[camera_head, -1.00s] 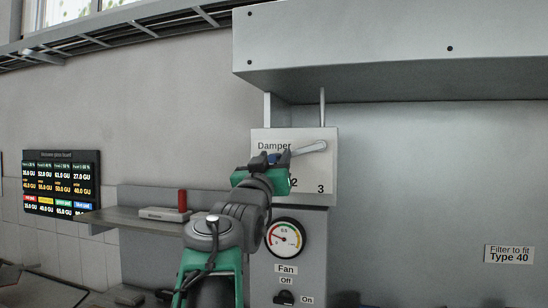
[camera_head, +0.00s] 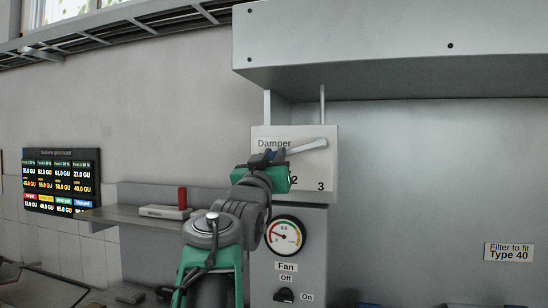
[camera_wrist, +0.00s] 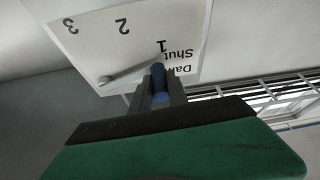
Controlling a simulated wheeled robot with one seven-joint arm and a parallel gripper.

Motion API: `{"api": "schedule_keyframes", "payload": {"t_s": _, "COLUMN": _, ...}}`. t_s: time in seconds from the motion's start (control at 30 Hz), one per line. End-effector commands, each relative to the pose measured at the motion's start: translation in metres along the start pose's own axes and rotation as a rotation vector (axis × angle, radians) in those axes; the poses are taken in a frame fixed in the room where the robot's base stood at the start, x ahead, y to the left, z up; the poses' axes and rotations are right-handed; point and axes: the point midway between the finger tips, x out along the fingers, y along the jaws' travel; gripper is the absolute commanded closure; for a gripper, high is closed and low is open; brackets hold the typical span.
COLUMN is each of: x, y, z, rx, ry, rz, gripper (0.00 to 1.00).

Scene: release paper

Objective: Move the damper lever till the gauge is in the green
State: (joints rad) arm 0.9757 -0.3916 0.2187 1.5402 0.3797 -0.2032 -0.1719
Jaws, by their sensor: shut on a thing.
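The damper lever (camera_head: 307,147) is a grey bar on the white Damper plate (camera_head: 321,171); it slants down left from its pivot to a blue handle. My gripper (camera_head: 275,155) is shut on that handle, which shows between the fingers in the wrist view (camera_wrist: 159,80). There the lever bar (camera_wrist: 122,74) ends close to the marks "1" and "Shut"; marks 2 and 3 are clear of it. My gripper hides the plate's left marks in the head view. The round gauge (camera_head: 285,236) below has its needle pointing left, towards the red part, away from the green.
The Fan switch (camera_head: 284,296) sits below the gauge, with Off and On labels. A shelf (camera_head: 135,216) at left carries a device with a red cylinder (camera_head: 182,198). A metal hood (camera_head: 390,45) overhangs the plate. A dark price screen (camera_head: 62,181) hangs on the left wall.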

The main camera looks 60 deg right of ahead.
Motion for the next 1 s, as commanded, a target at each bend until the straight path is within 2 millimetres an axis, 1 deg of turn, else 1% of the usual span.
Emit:
{"api": "schedule_keyframes", "payload": {"t_s": 0.67, "x": 0.000, "y": 0.000, "z": 0.001, "rx": -0.003, "ry": 0.000, "rz": -0.001, "gripper": 1.00}}
{"api": "schedule_keyframes", "payload": {"t_s": 0.77, "x": -0.003, "y": 0.002, "z": 0.009, "rx": -0.036, "ry": 0.000, "rz": -0.012, "gripper": 1.00}}
{"api": "schedule_keyframes", "payload": {"t_s": 0.9, "x": -0.009, "y": 0.006, "z": 0.024, "rx": -0.141, "ry": 0.000, "rz": -0.053, "gripper": 1.00}}
{"api": "schedule_keyframes", "payload": {"t_s": 1.0, "x": -0.011, "y": 0.005, "z": 0.030, "rx": -0.221, "ry": 0.000, "rz": -0.088, "gripper": 1.00}}
